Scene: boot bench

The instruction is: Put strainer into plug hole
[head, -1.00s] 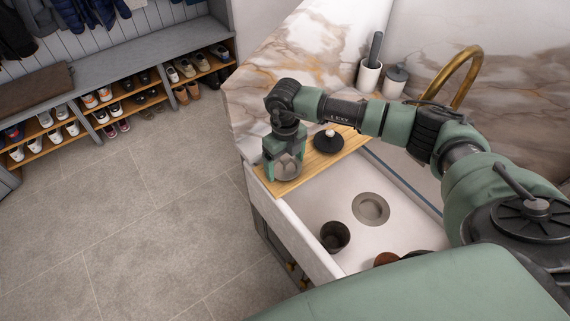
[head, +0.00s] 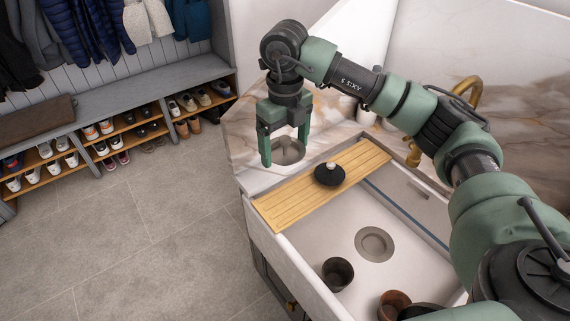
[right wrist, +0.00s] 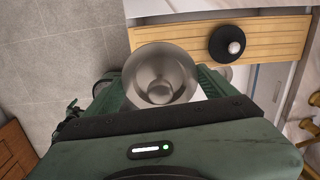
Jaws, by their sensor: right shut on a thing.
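The strainer (head: 288,150) is a round grey metal cup. My right gripper (head: 285,150) is shut on it and holds it in the air beyond the far-left end of the wooden board. In the right wrist view the strainer (right wrist: 160,75) sits between the fingers, its wide mouth facing the camera. The plug hole (head: 374,244) is a round grey ring in the white sink floor, to the lower right of the gripper and well apart from the strainer. My left gripper is not in view.
The wooden board (head: 290,200) spans the sink (head: 400,205) and bears a black disc with a pale knob (head: 329,174). A dark cup (head: 337,273) and a brown pot (head: 394,305) stand in the sink. A brass tap (head: 414,150) rises behind. The sink floor around the plug hole is clear.

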